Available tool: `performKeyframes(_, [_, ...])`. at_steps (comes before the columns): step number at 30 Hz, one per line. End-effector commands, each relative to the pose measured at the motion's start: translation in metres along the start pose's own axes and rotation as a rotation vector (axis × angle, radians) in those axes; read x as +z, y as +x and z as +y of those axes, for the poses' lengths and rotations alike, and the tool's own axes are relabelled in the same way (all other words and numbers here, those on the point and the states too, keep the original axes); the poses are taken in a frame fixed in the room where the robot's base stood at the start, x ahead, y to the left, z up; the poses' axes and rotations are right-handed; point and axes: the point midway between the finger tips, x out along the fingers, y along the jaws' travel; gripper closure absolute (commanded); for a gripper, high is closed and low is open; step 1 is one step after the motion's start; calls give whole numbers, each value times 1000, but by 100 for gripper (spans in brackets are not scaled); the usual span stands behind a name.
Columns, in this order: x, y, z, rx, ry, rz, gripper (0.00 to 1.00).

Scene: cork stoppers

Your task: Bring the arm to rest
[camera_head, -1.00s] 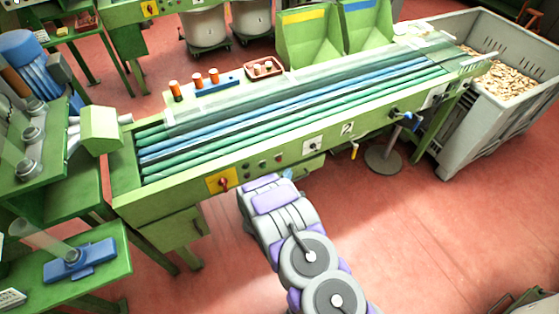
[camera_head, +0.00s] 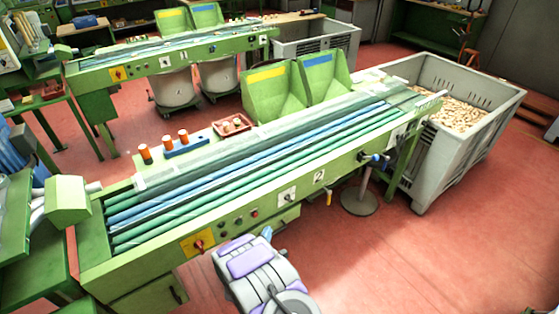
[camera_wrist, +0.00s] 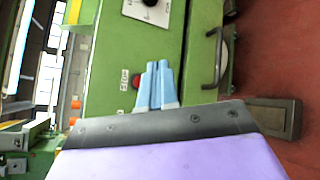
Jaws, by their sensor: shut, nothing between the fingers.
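My gripper shows in the wrist view (camera_wrist: 155,85) as light blue fingers held together with nothing between them. Behind them in that view is a green panel (camera_wrist: 115,55) with a red button (camera_wrist: 136,81) and a dark handle (camera_wrist: 213,60). In the head view my purple and grey arm (camera_head: 258,275) is at the bottom centre, in front of the green sorting machine (camera_head: 230,225). Only a small blue part of my gripper (camera_head: 267,233) shows there, past the arm's far end. Whether it touches the machine cannot be told.
The machine carries long green and blue rollers (camera_head: 240,165). A grey bin (camera_head: 440,150) full of corks stands at the right. A round-based stand (camera_head: 359,201) is under the machine's right end. Red floor (camera_head: 400,265) is clear at the lower right.

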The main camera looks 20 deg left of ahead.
Motion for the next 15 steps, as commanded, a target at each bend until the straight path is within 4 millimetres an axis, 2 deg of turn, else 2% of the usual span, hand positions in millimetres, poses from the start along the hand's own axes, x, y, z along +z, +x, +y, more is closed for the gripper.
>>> performKeyframes(4, [1, 1, 1, -4, 8, 2, 100])
performKeyframes(8, [8, 6, 12, -37, 81, 22, 100])
performKeyframes(15, [38, 16, 48, -197, 380, 112, 100])
